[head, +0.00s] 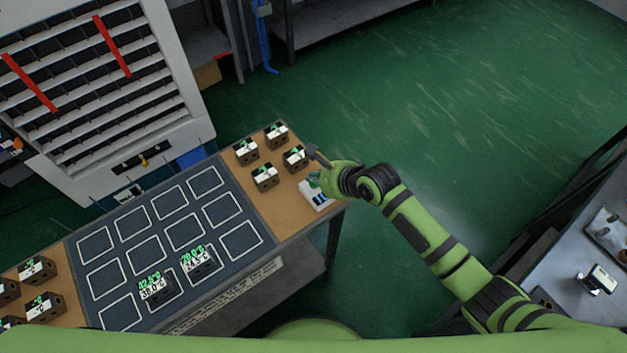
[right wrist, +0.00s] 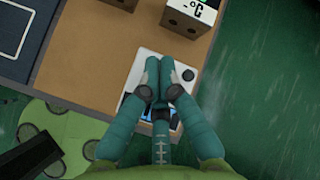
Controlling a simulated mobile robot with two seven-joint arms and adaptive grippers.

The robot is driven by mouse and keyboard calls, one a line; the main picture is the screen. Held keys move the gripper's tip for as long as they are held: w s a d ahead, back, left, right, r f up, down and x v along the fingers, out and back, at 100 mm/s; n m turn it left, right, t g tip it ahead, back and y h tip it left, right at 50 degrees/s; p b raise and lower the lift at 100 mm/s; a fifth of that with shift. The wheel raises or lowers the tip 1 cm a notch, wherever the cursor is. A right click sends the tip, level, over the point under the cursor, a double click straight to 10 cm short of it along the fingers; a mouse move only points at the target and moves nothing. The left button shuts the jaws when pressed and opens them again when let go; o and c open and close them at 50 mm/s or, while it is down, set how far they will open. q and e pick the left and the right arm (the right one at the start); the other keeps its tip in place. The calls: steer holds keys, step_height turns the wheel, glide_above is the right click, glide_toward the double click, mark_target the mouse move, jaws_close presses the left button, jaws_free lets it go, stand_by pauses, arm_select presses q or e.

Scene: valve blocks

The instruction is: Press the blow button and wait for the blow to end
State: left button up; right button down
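A small white control box (head: 316,196) with blue markings sits at the right end of the table. I cannot tell which part is the blow button; the fingers hide much of the box top. My right gripper (right wrist: 160,76) has its teal fingertips together over the box, with nothing seen between them; it also shows in the head view (head: 315,179). Contact cannot be told. My left gripper is not in view.
Several black-and-white valve blocks (head: 265,177) stand near the box. Two blocks with green readouts, one of them here (head: 201,264), sit on the dark mat (head: 180,205) with white squares. More blocks stand at the left end. A slatted cabinet (head: 100,90) is behind.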

steer(key=shift+f, duration=0.15)
steer(key=shift+f, duration=0.3)
stand_by(0.3)
steer(key=shift+r+p, duration=0.45)
steer(key=shift+p, duration=0.45)
step_height(320, 180, up, 6)
steer(key=p, duration=0.7)
steer(key=shift+p, duration=0.3)
